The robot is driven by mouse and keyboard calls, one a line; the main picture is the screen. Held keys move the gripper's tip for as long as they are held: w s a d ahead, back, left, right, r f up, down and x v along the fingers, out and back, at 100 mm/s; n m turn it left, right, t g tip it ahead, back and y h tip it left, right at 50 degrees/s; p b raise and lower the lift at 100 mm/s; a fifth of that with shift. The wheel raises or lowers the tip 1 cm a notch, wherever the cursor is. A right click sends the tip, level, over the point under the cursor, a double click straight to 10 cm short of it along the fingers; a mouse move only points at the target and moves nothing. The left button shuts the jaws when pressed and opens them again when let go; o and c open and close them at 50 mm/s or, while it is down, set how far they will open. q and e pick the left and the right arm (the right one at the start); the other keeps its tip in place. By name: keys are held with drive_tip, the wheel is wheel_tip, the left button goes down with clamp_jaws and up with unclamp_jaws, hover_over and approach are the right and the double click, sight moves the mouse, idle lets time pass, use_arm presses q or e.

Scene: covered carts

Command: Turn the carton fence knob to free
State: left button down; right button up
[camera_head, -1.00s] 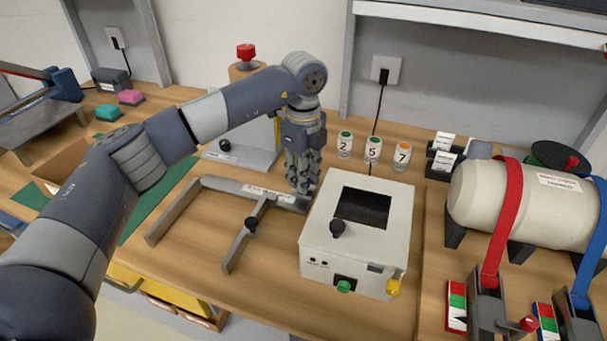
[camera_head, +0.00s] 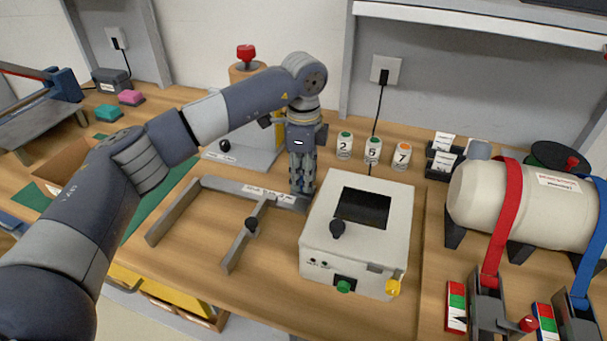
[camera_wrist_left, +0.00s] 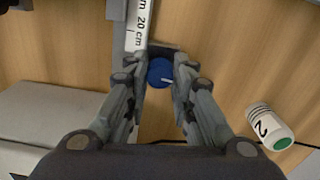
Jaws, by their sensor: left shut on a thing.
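The carton fence is a grey frame (camera_head: 172,212) lying on the wooden bench, with a white scale strip (camera_head: 262,190) along its back rail. The strip's "20 cm" end (camera_wrist_left: 140,28) shows in the left wrist view. A round blue knob (camera_wrist_left: 155,69) with a short white mark sits at the end of that rail. My left gripper (camera_head: 300,190) points straight down over the rail's right end and is shut on the blue knob, one finger at each side. My right gripper is not in view.
A white box (camera_head: 318,217) with a dark window stands close to the right of the gripper. Several numbered pots, one being pot 2 (camera_head: 344,146), stand behind it. A strapped cream tank (camera_head: 535,207) is at the right. Bare bench lies inside the grey frame.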

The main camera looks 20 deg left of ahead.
use_arm(q)
drive_tip(key=c, duration=1.3)
unclamp_jaws()
drive_tip(key=shift+c, duration=0.2)
drive_tip(key=shift+r, duration=0.15)
wheel_tip(320, 180, up, 12)
